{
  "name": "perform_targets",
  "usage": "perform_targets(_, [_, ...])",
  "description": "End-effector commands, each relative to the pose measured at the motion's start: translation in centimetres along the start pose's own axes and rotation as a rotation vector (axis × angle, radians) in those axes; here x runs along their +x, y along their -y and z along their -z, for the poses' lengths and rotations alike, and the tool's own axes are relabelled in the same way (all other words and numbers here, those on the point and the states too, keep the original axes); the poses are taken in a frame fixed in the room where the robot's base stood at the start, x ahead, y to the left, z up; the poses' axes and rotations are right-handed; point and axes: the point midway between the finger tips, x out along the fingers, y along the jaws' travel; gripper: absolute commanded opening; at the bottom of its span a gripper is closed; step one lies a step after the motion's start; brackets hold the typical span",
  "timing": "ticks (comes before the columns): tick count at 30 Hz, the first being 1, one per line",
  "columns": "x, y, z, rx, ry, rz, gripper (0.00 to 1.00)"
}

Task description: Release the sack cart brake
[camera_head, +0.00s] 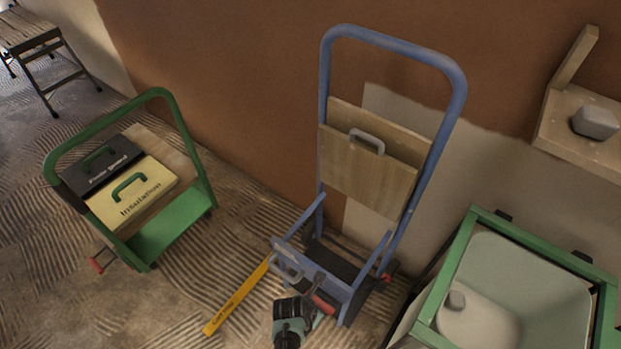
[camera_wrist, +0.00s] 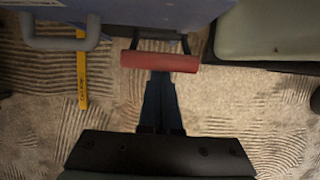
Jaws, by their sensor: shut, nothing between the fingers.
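The blue sack cart (camera_head: 454,98) stands upright against the wall, with a wooden board (camera_head: 365,175) on its frame. Its red brake bar (camera_head: 323,303) is low at the front. In the wrist view the red bar (camera_wrist: 160,62) runs across the upper middle, on dark brackets below the cart's blue front. My gripper (camera_head: 305,310) is low in front of the cart, beside the bar. In the wrist view my gripper (camera_wrist: 161,76) is shut and empty, with its fingertips at the bar's lower edge. I cannot tell whether they touch it.
A green trolley (camera_head: 172,232) with labelled cases stands left. A green-framed tub (camera_head: 480,222) stands close on the right. A yellow strip (camera_head: 237,296) lies on the ridged floor left of my gripper. A wooden shelf (camera_head: 575,145) is on the right wall. Floor between trolley and cart is mostly clear.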

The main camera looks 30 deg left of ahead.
Motion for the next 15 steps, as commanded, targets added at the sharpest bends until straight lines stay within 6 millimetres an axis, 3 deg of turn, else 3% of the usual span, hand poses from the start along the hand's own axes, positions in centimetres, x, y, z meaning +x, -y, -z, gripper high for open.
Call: perform_targets(15, [-0.8,0.0,-3.0,0.001,0.004,0.0,0.0])
